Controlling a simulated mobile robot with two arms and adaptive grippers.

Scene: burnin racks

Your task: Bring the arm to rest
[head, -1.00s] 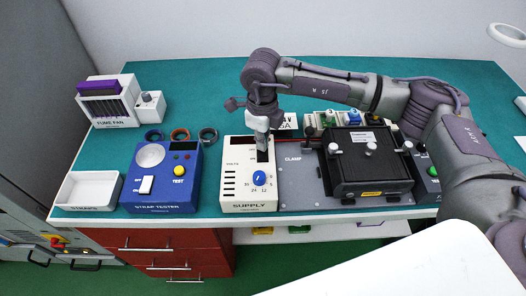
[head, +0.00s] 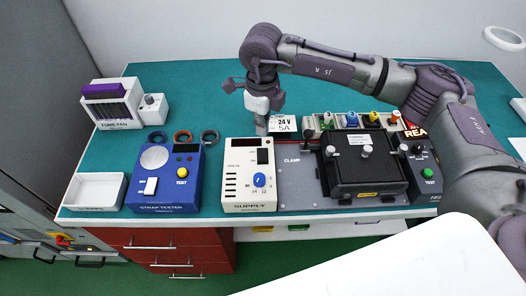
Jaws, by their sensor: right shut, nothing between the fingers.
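My right arm (head: 335,62) reaches in from the right over the bench. My right gripper (head: 261,128) points down, shut and empty, just behind the upper edge of the white supply box (head: 235,190). The supply box has a blue knob and a black switch on its top. I cannot tell whether the fingertips touch anything. My left gripper is not in view.
A black clamp unit (head: 365,178) stands right of the supply box, with coloured terminals (head: 352,121) and a "24 V 5A" card (head: 284,124) behind it. A blue strap tester (head: 168,185), white straps tray (head: 95,192) and fume fan (head: 112,105) stand left. The back-left green bench top is clear.

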